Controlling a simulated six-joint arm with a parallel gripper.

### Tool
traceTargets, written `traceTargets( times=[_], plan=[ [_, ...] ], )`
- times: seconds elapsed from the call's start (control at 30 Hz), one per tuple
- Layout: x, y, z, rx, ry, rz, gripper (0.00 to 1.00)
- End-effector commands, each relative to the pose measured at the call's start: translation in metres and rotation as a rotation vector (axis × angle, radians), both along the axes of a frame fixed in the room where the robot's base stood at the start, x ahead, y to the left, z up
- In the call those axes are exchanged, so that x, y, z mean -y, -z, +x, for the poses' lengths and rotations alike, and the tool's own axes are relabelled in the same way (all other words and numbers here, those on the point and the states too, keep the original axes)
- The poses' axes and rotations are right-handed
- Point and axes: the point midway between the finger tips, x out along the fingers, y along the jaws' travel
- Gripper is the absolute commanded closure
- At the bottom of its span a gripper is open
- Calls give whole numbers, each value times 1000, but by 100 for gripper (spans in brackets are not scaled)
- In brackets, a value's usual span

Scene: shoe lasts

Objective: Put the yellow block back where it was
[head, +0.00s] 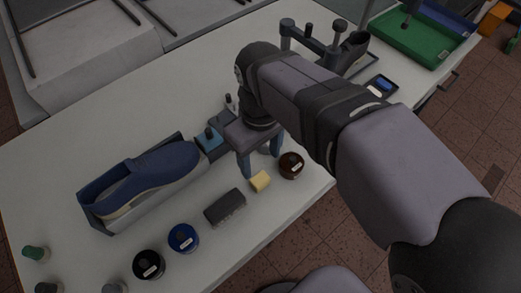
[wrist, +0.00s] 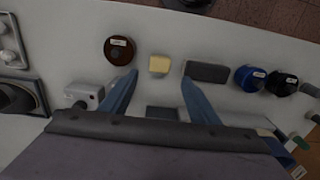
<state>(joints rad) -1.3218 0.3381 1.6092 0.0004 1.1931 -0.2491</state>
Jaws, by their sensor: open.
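The yellow block (head: 260,181) sits on the white table between a dark brush-like block (head: 225,207) and a brown round tin (head: 291,165). It also shows in the wrist view (wrist: 159,65), between the tin (wrist: 118,50) and the dark block (wrist: 207,72). My gripper (head: 262,170) is open and empty, its blue fingers pointing down near the yellow block. In the wrist view the fingertips (wrist: 160,72) are spread on either side of the block, seemingly behind and above it. Nothing shows between the fingers in contact.
A blue shoe in a holder (head: 150,175) lies left of my gripper. Blue (head: 183,238) and black (head: 149,265) tins stand at the front. A green tray (head: 435,35) and a small dark tray (head: 381,87) lie to the right. The table's front edge is close.

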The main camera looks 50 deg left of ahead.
Motion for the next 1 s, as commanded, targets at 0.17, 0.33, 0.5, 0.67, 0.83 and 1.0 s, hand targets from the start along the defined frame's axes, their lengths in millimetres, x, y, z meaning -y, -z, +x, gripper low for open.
traceTargets(
  times=[0.17, 0.33, 0.5, 0.67, 0.83, 1.0],
  plan=[
    [0, -18, 0, 0, 0, 2, 44],
    [0, -23, 0, 0, 0, -1, 44],
    [1, -23, 1, 0, 2, -1, 44],
    [11, -20, 19, 0, 58, 0, 44],
    [54, -7, 72, 0, 244, -2, 44],
    [136, 15, 133, -1, 540, -3, 44]
  ],
)
